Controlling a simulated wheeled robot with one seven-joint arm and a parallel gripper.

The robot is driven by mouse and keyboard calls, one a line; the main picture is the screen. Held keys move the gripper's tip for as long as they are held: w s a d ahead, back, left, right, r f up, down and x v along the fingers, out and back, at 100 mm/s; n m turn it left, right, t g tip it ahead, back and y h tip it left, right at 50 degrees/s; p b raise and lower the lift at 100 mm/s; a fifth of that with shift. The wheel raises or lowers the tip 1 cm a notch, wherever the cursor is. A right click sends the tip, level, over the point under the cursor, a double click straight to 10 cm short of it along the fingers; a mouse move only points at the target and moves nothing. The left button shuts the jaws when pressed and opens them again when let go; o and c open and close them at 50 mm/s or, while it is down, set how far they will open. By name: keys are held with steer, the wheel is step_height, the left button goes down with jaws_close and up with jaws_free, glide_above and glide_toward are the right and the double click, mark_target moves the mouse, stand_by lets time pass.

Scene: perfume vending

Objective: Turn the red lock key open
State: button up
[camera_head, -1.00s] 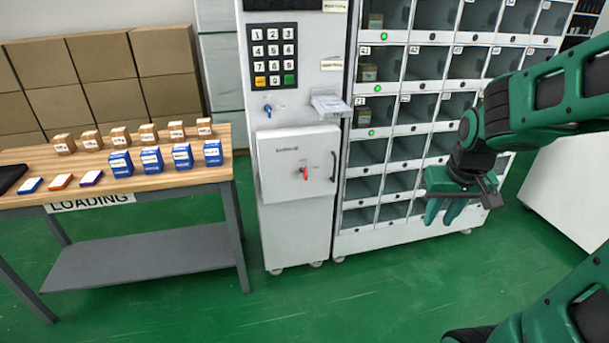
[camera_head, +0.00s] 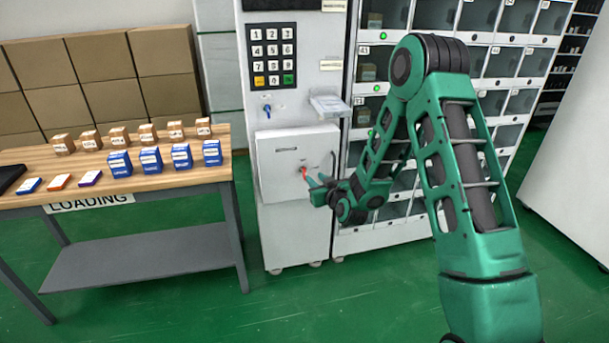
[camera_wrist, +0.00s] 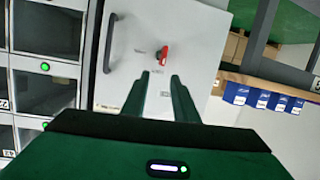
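The red lock key (camera_head: 304,173) sits on the front of a white box door (camera_head: 285,170) on the vending machine. It also shows in the wrist view (camera_wrist: 162,54), just beyond my fingertips. My gripper (camera_head: 320,183) is in front of the door, close to the key and partly hidden by my own arm. In the wrist view my gripper (camera_wrist: 160,76) has its two fingers apart with a gap between them, and the key lies ahead of that gap. Contact with the key does not show. A dark door handle (camera_wrist: 110,44) is left of the key in the wrist view.
A keypad (camera_head: 273,55) and a small blue key (camera_head: 267,110) are above the door. A small shelf (camera_head: 328,105) juts out at the upper right. Lockers (camera_head: 440,14) stand to the right. A wooden loading table (camera_head: 215,175) with boxes stands to the left.

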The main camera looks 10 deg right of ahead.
mark_target(305, 172)
steer(key=w+f+t, duration=0.1)
steer(key=w, duration=0.2)
steer(key=w+a+f+m+h, duration=0.1)
steer(key=w, duration=0.3)
steer(key=w+f+m+t, duration=0.1)
steer(key=w, duration=0.3)
steer(key=shift+a+f+t+h, duration=0.25)
steer(key=shift+f+t+h, duration=0.05)
steer(key=shift+f, duration=0.05)
jaws_close()
steer(key=shift+d, duration=0.15)
